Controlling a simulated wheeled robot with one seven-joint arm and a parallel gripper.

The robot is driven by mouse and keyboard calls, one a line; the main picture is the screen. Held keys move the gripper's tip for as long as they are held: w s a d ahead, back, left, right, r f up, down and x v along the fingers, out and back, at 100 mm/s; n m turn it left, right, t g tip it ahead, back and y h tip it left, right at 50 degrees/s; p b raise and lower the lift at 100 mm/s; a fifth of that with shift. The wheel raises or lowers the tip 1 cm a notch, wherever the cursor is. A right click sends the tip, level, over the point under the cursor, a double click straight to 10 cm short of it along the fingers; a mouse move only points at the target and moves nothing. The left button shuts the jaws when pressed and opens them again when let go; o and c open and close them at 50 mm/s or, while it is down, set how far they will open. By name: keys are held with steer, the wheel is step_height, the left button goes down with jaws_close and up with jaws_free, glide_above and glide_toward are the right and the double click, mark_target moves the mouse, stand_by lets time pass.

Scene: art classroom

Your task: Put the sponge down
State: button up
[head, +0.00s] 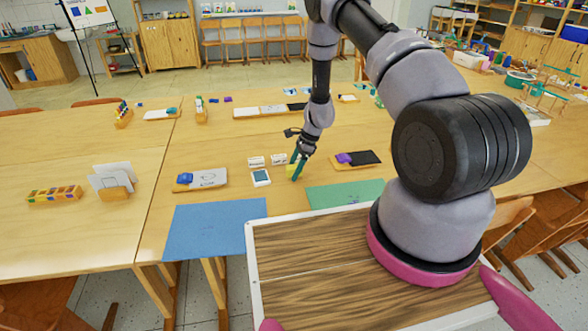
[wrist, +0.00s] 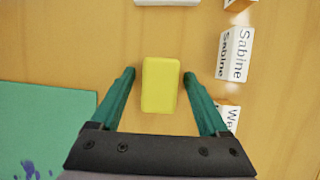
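The yellow sponge (wrist: 160,88) lies flat on the wooden table in the wrist view, between the two green fingers of my gripper (wrist: 160,74). A narrow gap shows on each side of the sponge, so the fingers are open and do not appear to touch it. In the head view the sponge (head: 290,170) is a small yellow patch beside my gripper (head: 296,172), partly hidden by the fingers. My gripper points down at the table there.
Name cards (wrist: 236,53) stand right of the sponge in the wrist view. A green sheet (head: 345,194) and a blue sheet (head: 215,230) lie near the front edge. A small white-and-teal item (head: 261,178) and a tray with dark paper (head: 357,160) flank the gripper.

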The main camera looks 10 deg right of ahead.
steer(key=shift+r, duration=0.15)
steer(key=v, duration=1.2)
steer(key=s+a+r+n+t, duration=0.15)
steer(key=s+r+n, duration=0.25)
steer(key=r, duration=1.2)
steer(key=s+r+n+t, duration=0.25)
steer(key=s+r, duration=0.25)
steer(key=r, duration=1.1)
steer(key=s+d+r+n+t+h, duration=0.1)
steer(key=s+r+n, duration=0.2)
steer(key=s+r, duration=0.3)
steer(key=s+d+r+n+t+h, duration=0.1)
steer(key=s+r+n, duration=0.3)
steer(key=s, duration=1.1)
step_height(320, 180, up, 2)
steer(key=shift+d+r+t+h, duration=0.15)
steer(key=shift+d+t+h, duration=0.2)
steer(key=shift+t, duration=0.25)
